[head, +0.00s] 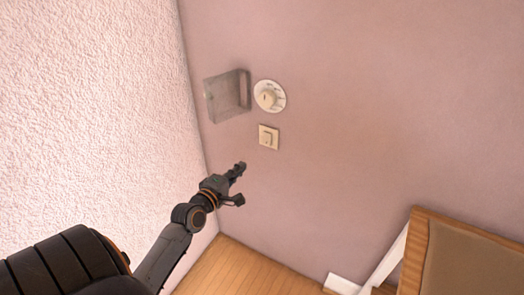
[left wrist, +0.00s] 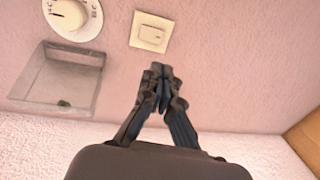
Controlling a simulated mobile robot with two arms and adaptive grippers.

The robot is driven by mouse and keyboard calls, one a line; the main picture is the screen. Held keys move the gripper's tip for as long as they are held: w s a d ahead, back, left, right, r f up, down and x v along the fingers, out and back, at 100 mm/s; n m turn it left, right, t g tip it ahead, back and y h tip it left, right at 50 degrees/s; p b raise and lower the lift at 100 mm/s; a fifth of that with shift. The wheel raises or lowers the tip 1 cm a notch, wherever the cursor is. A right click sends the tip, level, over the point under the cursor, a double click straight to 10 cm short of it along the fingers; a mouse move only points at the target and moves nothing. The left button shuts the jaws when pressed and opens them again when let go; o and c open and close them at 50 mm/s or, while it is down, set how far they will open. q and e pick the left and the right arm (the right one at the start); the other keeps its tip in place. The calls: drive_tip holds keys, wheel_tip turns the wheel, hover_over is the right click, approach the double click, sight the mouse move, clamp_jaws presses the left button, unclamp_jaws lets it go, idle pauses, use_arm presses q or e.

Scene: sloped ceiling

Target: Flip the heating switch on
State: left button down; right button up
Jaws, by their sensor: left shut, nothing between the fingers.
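The heating switch is a small cream square wall switch (head: 269,137) on the pink wall, just below a round dial. It also shows in the left wrist view (left wrist: 151,33), beyond my fingertips. My left gripper (head: 240,168) is below and a little left of the switch in the head view. In the left wrist view its fingers (left wrist: 158,70) are shut together with nothing between them, and a gap of wall shows between the tips and the switch. Whether the switch is on or off cannot be told. My right gripper is not in view.
A round white dial (head: 269,96) sits above the switch. A clear box-like cover (head: 228,96) sticks out from the wall to its left. A rough white sloped surface (head: 95,90) closes in on the left. A wooden chair (head: 470,255) stands at lower right.

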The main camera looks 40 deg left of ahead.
sight(267, 144)
use_arm(q)
drive_tip(key=shift+r, duration=0.1)
drive_tip(key=w, duration=0.4)
drive_tip(key=w+a+f, duration=0.1)
drive_tip(key=w, duration=0.7)
drive_tip(key=shift+w+a+f, duration=0.15)
drive_tip(key=shift+a+f, duration=0.15)
drive_tip(key=shift+w+f, duration=0.15)
drive_tip(key=shift+w, duration=0.6)
drive_tip(key=shift+w+a+f+b, duration=0.1)
drive_tip(key=shift+w+b, duration=0.2)
drive_tip(key=shift+b, duration=0.05)
drive_tip(key=shift+s, duration=0.1)
